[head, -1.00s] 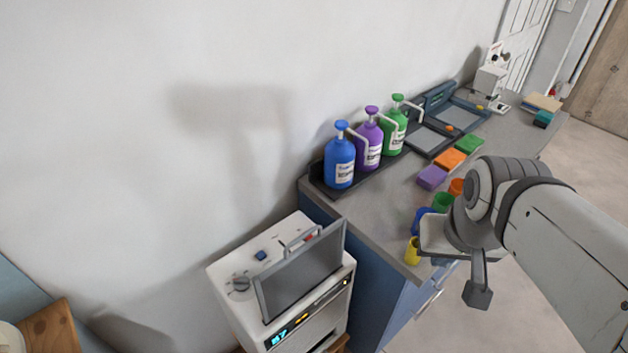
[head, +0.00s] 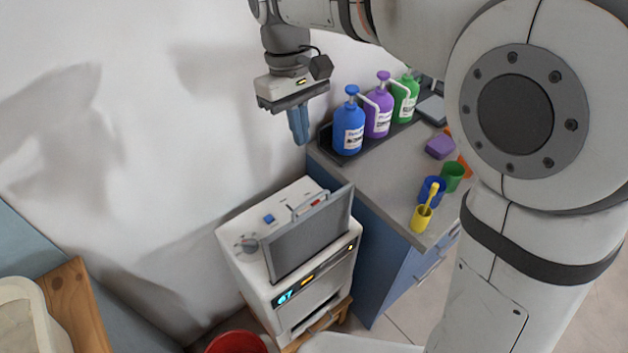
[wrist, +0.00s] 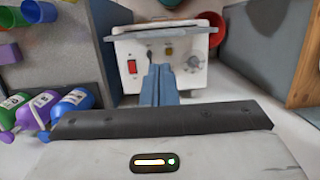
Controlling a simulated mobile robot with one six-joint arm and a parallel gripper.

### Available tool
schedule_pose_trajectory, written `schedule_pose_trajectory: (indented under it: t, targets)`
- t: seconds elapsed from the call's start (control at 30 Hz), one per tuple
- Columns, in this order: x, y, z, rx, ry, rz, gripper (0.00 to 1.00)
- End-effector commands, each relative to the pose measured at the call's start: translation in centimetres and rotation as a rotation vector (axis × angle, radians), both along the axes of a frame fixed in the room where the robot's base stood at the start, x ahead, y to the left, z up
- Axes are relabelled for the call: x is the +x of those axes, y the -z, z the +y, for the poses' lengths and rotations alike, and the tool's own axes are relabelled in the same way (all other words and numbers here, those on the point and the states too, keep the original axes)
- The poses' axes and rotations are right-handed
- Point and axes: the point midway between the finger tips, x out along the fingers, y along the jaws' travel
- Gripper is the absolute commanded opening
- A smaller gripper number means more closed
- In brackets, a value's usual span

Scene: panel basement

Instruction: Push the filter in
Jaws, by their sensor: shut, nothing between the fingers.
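A white box-shaped machine (head: 250,262) stands left of the counter, with a lit display on its front. A grey framed panel with a handle, which looks like the filter (head: 312,238), stands tilted up at the machine's front top edge. The machine (wrist: 150,78) also shows in the wrist view, with the filter (wrist: 165,27) at its far side. My gripper (head: 303,140) points down above and behind the machine, near the wall. Its blue-grey fingers (wrist: 160,84) are together and empty, apart from the filter. How deep the filter sits is hidden.
Blue, purple and green pump bottles (head: 348,128) stand on the counter (head: 385,195) close right of my gripper. Coloured cups (head: 422,218) stand near the counter's front. A red bucket (head: 236,342) is on the floor, and a wooden shelf (head: 75,300) is at left.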

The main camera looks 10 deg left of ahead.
Motion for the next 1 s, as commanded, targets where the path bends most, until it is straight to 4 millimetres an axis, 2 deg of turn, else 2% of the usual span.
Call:
schedule_pose_trajectory:
  t: [0.4,0.6,0.8,1.0]
  targets:
    - [-1.3,8.1,-1.3,-0.003,0.002,0.004,0.0]
    - [-1.7,11.2,-1.7,-0.002,0.002,0.002,0.0]
    - [-1.9,12.7,-1.9,0.0,0.002,0.0,0.0]
    - [-1.9,12.9,-1.9,0.0,0.002,-0.001,0.0]
